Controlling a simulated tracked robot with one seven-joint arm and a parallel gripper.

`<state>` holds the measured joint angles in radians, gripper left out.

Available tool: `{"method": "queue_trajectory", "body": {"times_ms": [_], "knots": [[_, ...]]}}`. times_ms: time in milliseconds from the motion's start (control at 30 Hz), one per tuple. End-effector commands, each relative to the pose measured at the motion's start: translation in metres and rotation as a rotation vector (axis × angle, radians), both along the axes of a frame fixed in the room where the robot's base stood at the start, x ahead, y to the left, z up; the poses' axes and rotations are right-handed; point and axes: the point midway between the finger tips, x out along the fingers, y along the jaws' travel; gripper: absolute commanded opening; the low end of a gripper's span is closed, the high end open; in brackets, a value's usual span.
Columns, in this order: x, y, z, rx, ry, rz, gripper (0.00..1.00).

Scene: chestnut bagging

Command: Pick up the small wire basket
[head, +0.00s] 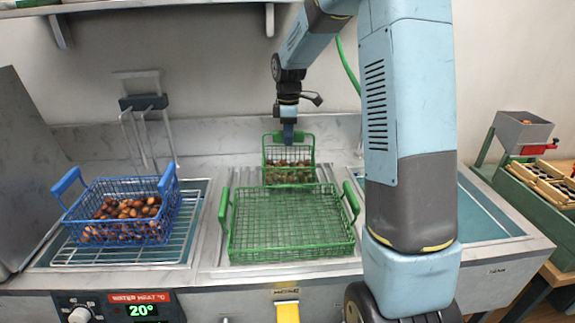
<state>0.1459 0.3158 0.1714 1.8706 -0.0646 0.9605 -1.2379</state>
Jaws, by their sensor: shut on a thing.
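The small green wire basket (289,177) holds chestnuts and is at the back centre, just behind the larger green basket. My gripper (288,138) points down at the basket's upper part and is shut on its green handle. The fingertips are small in the head view, and the exact grip is hard to make out. I cannot tell whether the basket's bottom touches anything, because the larger basket's back rim is close in front of it.
A larger, empty green wire basket (290,258) lies in front. A blue wire basket (118,240) with chestnuts sits on a rack (90,258) at left. A grey hopper (521,135) stands at far right. My arm hides part of the right basin (485,215).

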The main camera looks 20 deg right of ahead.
Motion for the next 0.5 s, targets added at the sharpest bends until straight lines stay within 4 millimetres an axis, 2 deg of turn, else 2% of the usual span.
{"method": "queue_trajectory", "body": {"times_ms": [333, 500], "knots": [[0.001, 0.0, 0.003, 0.0, -0.002, -0.001, 0.0], [0.001, 0.0, 0.015, 0.0, -0.004, -0.001, 0.0]]}}
